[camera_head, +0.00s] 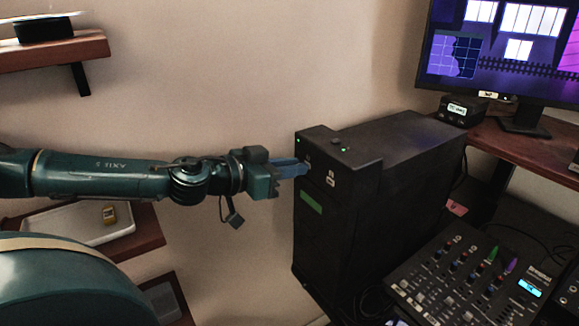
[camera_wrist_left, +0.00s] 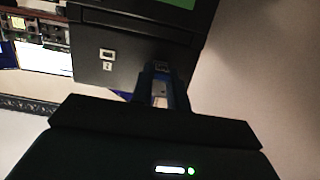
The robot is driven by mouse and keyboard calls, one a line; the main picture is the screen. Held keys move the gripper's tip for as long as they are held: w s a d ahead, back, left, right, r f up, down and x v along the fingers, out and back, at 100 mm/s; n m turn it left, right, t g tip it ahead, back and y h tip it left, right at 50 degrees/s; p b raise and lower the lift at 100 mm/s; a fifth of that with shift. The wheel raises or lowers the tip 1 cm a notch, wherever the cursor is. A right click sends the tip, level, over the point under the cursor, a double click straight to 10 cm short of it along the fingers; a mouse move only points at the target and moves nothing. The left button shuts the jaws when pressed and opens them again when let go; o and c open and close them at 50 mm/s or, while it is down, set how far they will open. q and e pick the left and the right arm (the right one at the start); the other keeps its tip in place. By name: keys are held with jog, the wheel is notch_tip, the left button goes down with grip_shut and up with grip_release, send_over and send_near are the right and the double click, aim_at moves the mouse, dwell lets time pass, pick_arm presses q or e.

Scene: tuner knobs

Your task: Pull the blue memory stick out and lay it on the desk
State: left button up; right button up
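The black computer tower (camera_head: 328,228) stands right of centre, and its front panel also shows in the wrist view (camera_wrist_left: 128,58). My left gripper (camera_head: 300,168) reaches in from the left, with its bluish fingers at the upper part of that front. In the wrist view the left gripper's fingers (camera_wrist_left: 161,72) point at a small dark socket area, with a narrow gap between them. I cannot make out the blue memory stick apart from the bluish fingers, nor tell whether they grip it. My right gripper is not in view.
A brown desk (camera_head: 515,142) with a monitor (camera_head: 505,50) is at the right. A mixer (camera_head: 470,275) sits low right. A white tray (camera_head: 75,222) rests on a lower shelf at left. A wall shelf (camera_head: 60,52) is upper left.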

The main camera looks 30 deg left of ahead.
pick_arm(q)
jog(key=shift+c, duration=1.4)
jog(key=o, duration=0.9)
